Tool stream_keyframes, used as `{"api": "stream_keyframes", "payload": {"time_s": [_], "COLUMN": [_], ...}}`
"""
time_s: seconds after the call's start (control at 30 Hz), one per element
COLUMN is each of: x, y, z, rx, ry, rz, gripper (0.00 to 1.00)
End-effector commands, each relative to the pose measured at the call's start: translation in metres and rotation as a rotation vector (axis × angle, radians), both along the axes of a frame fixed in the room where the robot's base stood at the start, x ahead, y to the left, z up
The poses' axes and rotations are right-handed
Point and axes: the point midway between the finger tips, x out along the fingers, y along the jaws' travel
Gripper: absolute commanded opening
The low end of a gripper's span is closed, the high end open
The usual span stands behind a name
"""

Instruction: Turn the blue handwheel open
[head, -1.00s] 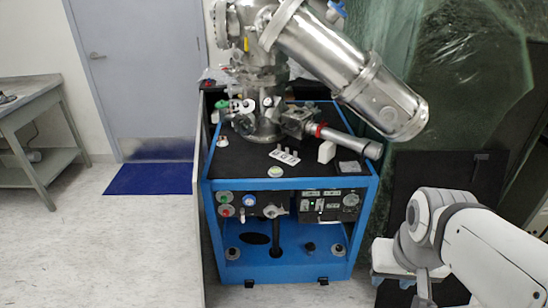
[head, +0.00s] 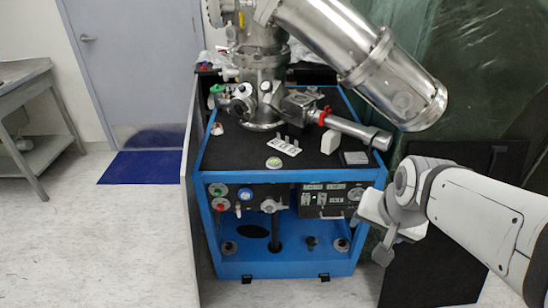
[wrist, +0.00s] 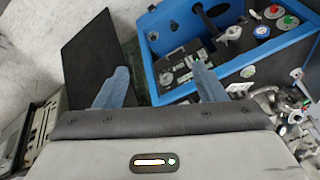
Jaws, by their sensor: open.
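A small blue handwheel (head: 245,194) sits on the dark front panel of the blue-framed cabinet (head: 290,268), left of a metal valve handle. It also shows in the wrist view (wrist: 262,32), at the upper right. My gripper (wrist: 160,85) is open and empty, its two fingers spread wide in the wrist view. In the head view my arm is at the right, beside the cabinet's front right corner, well apart from the handwheel. The fingertips are hard to make out there.
Green (head: 215,190) and red (head: 222,204) knobs sit close left of the handwheel. A metal valve handle (head: 271,205) and gauge panel (head: 334,200) are to its right. A large steel vacuum assembly (head: 262,90) stands on top. The floor (head: 120,245) in front left is clear.

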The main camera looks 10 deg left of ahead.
Motion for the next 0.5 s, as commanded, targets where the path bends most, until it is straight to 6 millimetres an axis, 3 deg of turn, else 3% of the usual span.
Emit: {"api": "stream_keyframes", "payload": {"time_s": [0.03, 0.3, 0.5], "x": [0.023, 0.137, 0.196], "y": [0.018, 0.124, 0.204], "z": [-0.034, -0.108, -0.165], "rx": [0.063, 0.573, 1.016], "ry": [-0.039, -0.226, -0.265], "rz": [-0.064, -0.537, -0.862], "gripper": [0.68, 0.7, 0.7]}}
